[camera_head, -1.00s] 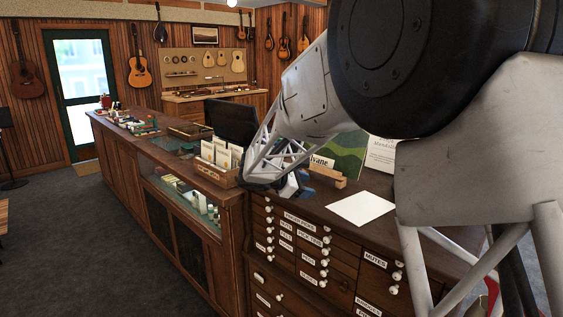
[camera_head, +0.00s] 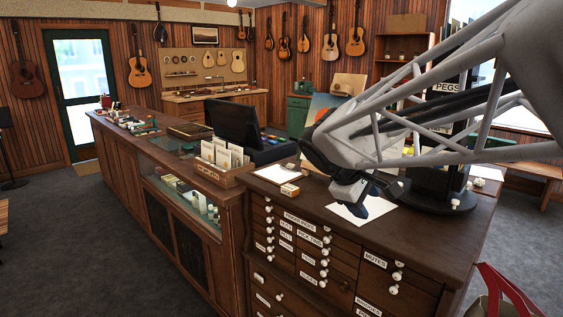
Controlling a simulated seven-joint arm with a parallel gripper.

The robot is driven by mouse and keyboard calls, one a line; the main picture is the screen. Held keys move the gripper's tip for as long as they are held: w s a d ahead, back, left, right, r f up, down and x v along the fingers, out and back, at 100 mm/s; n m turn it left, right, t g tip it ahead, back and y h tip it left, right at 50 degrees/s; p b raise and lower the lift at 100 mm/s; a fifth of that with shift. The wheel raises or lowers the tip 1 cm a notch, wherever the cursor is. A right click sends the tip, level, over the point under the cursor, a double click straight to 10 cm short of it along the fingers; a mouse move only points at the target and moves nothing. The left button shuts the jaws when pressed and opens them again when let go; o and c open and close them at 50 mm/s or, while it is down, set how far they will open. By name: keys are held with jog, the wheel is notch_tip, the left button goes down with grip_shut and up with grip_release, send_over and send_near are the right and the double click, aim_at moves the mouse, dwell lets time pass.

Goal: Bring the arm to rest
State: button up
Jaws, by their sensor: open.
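My arm reaches in from the right side of the picture, its pale lattice link running down toward the wooden drawer cabinet (camera_head: 420,245). My gripper (camera_head: 362,204) hangs at the arm's end, above the cabinet top and in front of a white sheet of paper (camera_head: 378,207). The jaws look dark and are open, with nothing seen between them. The gripper's far side is hidden, and I cannot tell how far above the top it is.
A small labelled block (camera_head: 289,190) and a white pad (camera_head: 275,174) lie left of the gripper. A dark monitor (camera_head: 232,122) and a card box (camera_head: 218,160) stand further left. A pegs stand (camera_head: 440,185) is close on the right. A red bag (camera_head: 505,292) is at lower right.

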jog(key=s+f+m+t+y, duration=0.15)
jog(key=s+m+y, duration=0.6)
jog(key=s, duration=1.85)
notch_tip(320, 180, down, 9)
jog(key=w+m+g+h, duration=0.1)
jog(key=g, duration=0.1)
jog(key=shift+w+d+m, duration=0.2)
jog(key=shift+w+m, duration=0.05)
jog(key=shift+m, duration=0.1)
jog(key=shift+r+h, duration=0.1)
jog(key=shift+h, duration=0.15)
